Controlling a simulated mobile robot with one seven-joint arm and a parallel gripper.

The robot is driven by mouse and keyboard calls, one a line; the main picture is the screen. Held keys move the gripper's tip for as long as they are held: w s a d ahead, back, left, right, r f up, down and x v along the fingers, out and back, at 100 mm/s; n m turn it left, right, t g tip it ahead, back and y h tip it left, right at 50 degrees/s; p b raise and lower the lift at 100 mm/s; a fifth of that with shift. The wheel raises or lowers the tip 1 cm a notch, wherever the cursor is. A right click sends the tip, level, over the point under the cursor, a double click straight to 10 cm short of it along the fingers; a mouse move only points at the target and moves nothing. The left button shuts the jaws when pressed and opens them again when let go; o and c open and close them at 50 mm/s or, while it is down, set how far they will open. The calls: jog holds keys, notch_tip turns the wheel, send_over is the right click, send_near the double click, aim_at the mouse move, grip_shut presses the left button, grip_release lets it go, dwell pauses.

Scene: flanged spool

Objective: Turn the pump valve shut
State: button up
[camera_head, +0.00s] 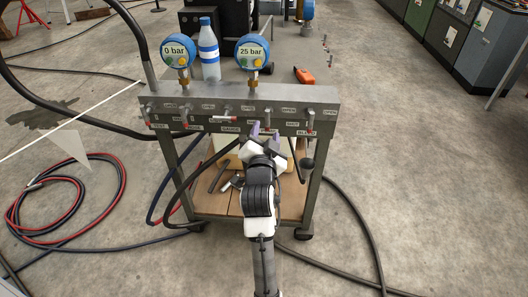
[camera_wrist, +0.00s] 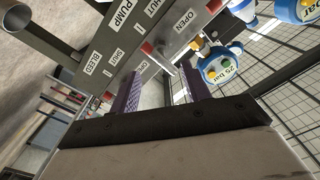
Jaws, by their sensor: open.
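The pump valve shows in the wrist view as a silver lever (camera_wrist: 164,44) with a red tip, beside the PUMP, SHUT and OPEN labels on the grey panel. In the head view its silver handle (camera_head: 268,116) stands just beyond my gripper (camera_head: 264,130), which hides the lower part and its name label. My gripper is open in front of the panel. Its two purple fingers (camera_wrist: 160,78) stand apart, with the lever seen beyond the gap between them. I cannot tell whether a finger touches it. The lever's exact angle is unclear.
The bleed valve (camera_head: 310,117) sits close on the right; more valves line the panel (camera_head: 330,95) to the left. Two blue gauges (camera_head: 252,52), a bottle (camera_head: 209,55) and an orange tool (camera_head: 304,75) are behind. Hoses (camera_head: 110,190) lie on the floor.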

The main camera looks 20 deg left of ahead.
jog(key=v, duration=0.7)
jog(key=shift+b, duration=0.45)
jog(key=shift+w, duration=0.1)
